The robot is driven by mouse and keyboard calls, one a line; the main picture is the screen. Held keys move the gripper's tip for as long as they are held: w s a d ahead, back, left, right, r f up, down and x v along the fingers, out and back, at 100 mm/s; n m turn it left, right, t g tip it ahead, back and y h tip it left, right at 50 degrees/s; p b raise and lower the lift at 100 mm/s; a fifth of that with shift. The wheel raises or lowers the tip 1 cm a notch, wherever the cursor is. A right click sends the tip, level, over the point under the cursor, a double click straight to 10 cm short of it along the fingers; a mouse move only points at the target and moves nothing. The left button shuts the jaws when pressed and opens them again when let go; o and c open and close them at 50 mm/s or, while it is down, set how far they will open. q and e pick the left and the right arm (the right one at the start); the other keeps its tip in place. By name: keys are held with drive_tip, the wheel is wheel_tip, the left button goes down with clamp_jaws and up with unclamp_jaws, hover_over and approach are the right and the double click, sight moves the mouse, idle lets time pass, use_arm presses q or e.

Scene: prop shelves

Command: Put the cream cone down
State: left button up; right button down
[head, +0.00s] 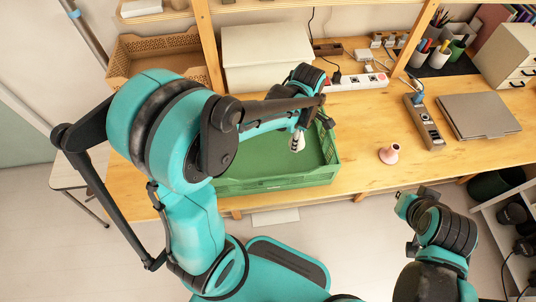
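My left arm reaches over the green crate (275,183) on the wooden table. My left gripper (298,132) points down inside the crate's outline, near its right side. A small cream cone (297,144) shows at its dark fingertips, which appear closed around it. The cone is partly covered by the fingers, and I cannot tell whether it touches the crate floor. My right gripper (408,205) is in front of the table's front edge, away from the cone. Its fingers are too small and turned to read.
A pink cone-shaped piece (389,153) stands on the table right of the crate. Further right are a grey power strip (424,122) and a closed laptop (479,115). A white power strip (362,80) lies behind. Bare table surrounds the pink piece.

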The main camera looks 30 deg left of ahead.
sight(294, 159)
use_arm(q)
drive_tip(key=shift+s+n, duration=0.1)
drive_tip(key=shift+n, duration=0.3)
wheel_tip(294, 159, down, 10)
drive_tip(key=b, duration=0.4)
drive_tip(key=shift+d, duration=0.1)
drive_tip(key=shift+r, duration=0.1)
drive_tip(key=shift+f+b, duration=0.2)
drive_tip(key=shift+b, duration=0.15)
drive_tip(key=o, duration=1.1)
drive_tip(key=shift+o, duration=0.2)
drive_tip(key=shift+r, duration=0.15)
